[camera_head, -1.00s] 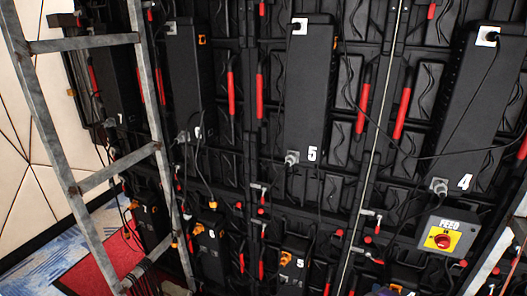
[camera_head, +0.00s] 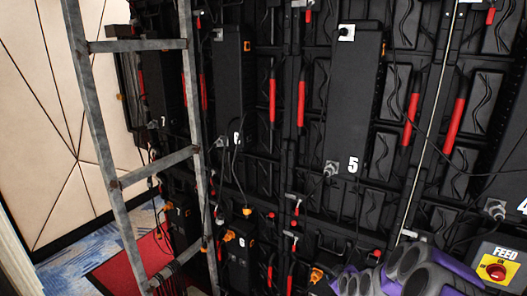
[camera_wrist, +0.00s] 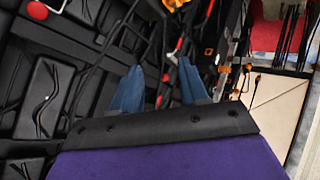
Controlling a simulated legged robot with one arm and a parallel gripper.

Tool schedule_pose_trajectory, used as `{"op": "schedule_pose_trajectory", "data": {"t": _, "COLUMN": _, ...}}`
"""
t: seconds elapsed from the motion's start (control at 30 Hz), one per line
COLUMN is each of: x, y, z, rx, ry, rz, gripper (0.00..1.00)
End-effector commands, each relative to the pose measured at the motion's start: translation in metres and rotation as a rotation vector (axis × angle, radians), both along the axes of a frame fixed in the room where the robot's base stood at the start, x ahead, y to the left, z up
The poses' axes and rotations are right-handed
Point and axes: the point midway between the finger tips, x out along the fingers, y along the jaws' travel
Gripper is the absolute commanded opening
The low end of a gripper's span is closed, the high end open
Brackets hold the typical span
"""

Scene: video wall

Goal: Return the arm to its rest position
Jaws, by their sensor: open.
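My arm, purple and grey, shows in the head view (camera_head: 415,272) at the lower right, in front of the back of the video wall. In the wrist view my gripper (camera_wrist: 160,80) has two blue fingers standing well apart, with nothing held between them. The fingers point toward black panel frames and cables. The gripper's fingers cannot be made out in the head view.
A grey metal ladder (camera_head: 126,182) leans at the left. A FEED box (camera_head: 497,268) with a red knob on yellow is close to my arm at the right. Black panel units (camera_head: 354,105) with red handles and hanging cables fill the wall. Carpet (camera_head: 125,265) lies lower left.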

Motion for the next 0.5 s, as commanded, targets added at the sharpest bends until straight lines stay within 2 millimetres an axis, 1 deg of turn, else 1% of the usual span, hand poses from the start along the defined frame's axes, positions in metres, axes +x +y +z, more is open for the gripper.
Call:
{"op": "schedule_pose_trajectory", "data": {"t": 0.03, "x": -0.006, "y": 0.014, "z": 0.011, "rx": 0.025, "ry": 0.026, "rz": 0.011, "gripper": 0.44}}
{"op": "schedule_pose_trajectory", "data": {"t": 0.1, "x": -0.02, "y": 0.031, "z": 0.023, "rx": 0.066, "ry": 0.081, "rz": 0.017, "gripper": 0.44}}
{"op": "schedule_pose_trajectory", "data": {"t": 0.17, "x": -0.033, "y": 0.045, "z": 0.034, "rx": 0.096, "ry": 0.127, "rz": 0.019, "gripper": 0.44}}
{"op": "schedule_pose_trajectory", "data": {"t": 0.27, "x": -0.059, "y": 0.065, "z": 0.051, "rx": 0.136, "ry": 0.21, "rz": 0.017, "gripper": 0.44}}
{"op": "schedule_pose_trajectory", "data": {"t": 0.37, "x": -0.088, "y": 0.082, "z": 0.067, "rx": 0.169, "ry": 0.29, "rz": 0.003, "gripper": 0.44}}
{"op": "schedule_pose_trajectory", "data": {"t": 0.5, "x": -0.137, "y": 0.1, "z": 0.084, "rx": 0.201, "ry": 0.413, "rz": -0.033, "gripper": 0.44}}
